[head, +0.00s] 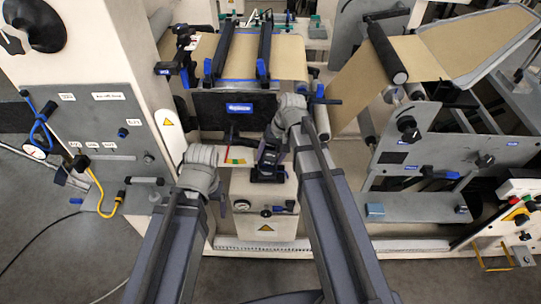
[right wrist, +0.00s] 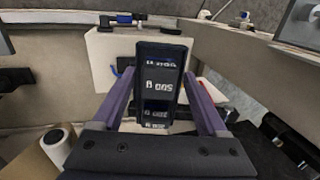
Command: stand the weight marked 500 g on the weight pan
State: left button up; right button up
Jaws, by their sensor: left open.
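The dark weight marked 500 g (right wrist: 160,85) shows its pale lettering upside down in the right wrist view. It fills the space between the purple fingers of my right gripper (right wrist: 161,78), which are close against its two sides. In the head view my right gripper (head: 268,157) is over the white cabinet in the middle. A dark piece (head: 267,176) shows just below it, and I cannot tell whether this is the weight pan. My left gripper (head: 222,158) is open, left of the right one, near a small red, yellow and green strip (head: 235,161).
The white cabinet (head: 264,216) has a gauge and a warning sign. A dark panel with a blue label (head: 238,107) and a kraft web (head: 283,58) are behind the grippers. A grey panel (head: 95,135) with a gauge and hoses stands left. Rollers and side plates (head: 430,150) stand right.

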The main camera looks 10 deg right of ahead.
jog(key=shift+o, duration=0.5)
jog(key=shift+r, duration=0.15)
jog(key=p+v, duration=0.7)
jog(key=shift+d+r, duration=0.15)
jog(key=shift+r, duration=0.05)
jog(key=shift+f, duration=0.15)
jog(key=b+x, duration=0.7)
jog(key=shift+f, duration=0.3)
jog(key=shift+r, duration=0.3)
jog(key=shift+f, duration=0.2)
